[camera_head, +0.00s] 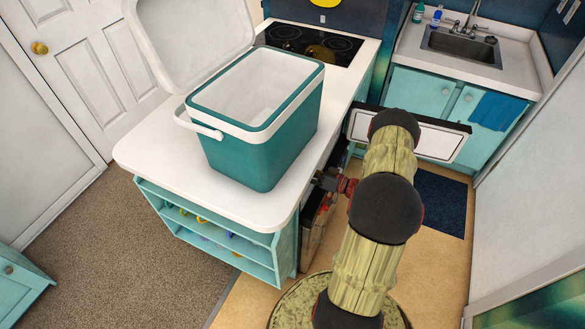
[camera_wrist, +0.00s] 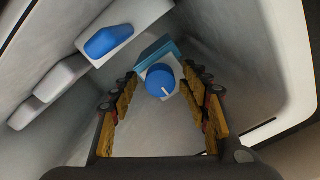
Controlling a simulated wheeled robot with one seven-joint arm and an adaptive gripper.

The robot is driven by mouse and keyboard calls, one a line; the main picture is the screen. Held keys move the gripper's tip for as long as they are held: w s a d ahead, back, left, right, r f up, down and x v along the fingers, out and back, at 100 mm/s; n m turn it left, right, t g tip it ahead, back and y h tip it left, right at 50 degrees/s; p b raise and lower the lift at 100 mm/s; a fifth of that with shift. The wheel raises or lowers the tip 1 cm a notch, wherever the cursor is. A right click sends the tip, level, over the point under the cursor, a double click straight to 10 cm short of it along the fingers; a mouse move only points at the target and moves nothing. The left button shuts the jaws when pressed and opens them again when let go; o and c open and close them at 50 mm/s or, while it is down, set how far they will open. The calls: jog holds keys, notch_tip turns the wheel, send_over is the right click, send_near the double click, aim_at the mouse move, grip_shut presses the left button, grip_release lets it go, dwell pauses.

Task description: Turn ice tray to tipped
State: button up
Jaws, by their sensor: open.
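In the wrist view a round blue knob (camera_wrist: 160,82) with a white pointer mark sits on a small white plate. A teal block (camera_wrist: 154,50), possibly the ice tray, shows behind it; I cannot tell its tilt for certain. My gripper (camera_wrist: 161,88) is open, with its fingers to the left and right of the knob. Whether they touch it is unclear. In the head view my wrist reaches in low beside the counter's right side, and the fingers, knob and tray are hidden there.
Pale walls surround the gripper in the wrist view, with a blue-topped white fitting (camera_wrist: 108,40) at upper left. In the head view a teal cooler (camera_head: 262,160) stands on the white counter (camera_head: 160,150). An open white door panel (camera_head: 433,139) lies beyond my arm.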

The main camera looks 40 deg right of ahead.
jog(key=shift+w+a, duration=0.25)
jog(key=shift+w, duration=0.45)
jog(key=c, duration=0.3)
jog(key=c, duration=0.7)
jog(key=shift+c, duration=0.8)
